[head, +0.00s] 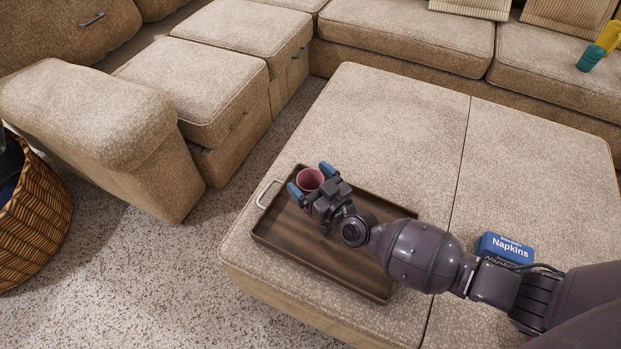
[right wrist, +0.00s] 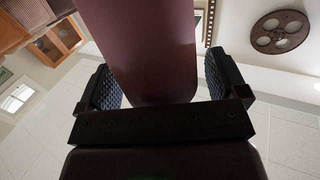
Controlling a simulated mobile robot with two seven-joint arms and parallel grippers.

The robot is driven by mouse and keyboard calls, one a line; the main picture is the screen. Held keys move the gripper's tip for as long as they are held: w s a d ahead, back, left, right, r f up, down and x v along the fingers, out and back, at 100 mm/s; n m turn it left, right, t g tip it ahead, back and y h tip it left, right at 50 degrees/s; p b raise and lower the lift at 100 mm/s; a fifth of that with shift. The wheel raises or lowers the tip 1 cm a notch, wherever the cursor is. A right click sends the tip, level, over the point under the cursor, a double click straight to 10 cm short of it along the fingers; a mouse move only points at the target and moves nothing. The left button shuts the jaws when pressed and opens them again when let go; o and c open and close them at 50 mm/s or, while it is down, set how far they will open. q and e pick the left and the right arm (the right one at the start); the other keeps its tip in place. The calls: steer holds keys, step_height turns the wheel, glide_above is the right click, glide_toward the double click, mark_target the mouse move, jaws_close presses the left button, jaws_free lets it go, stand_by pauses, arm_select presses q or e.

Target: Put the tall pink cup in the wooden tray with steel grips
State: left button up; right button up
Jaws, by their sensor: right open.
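The pink cup (head: 310,179) stands upright at the far left part of the brown wooden tray (head: 290,238), within its rim as seen from the head. Whether its base rests flat on the tray floor is hidden. My right gripper (head: 311,182) is open, with one blue-tipped finger on either side of the cup. In the right wrist view the cup (right wrist: 145,50) fills the space ahead of the gripper (right wrist: 163,88), and gaps show beside it. A steel grip (head: 267,193) shows on the tray's left end; my right arm covers part of the tray. My left gripper is out of view.
The tray lies on a beige ottoman (head: 390,120). A wicker basket (head: 35,215) stands on the carpet at left. Sofas line the back and left. The ottoman's far part is clear.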

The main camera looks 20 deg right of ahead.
steer(key=shift+r, duration=0.2)
steer(key=p+v, duration=0.2)
steer(key=v, duration=1)
steer(key=shift+p, duration=0.4)
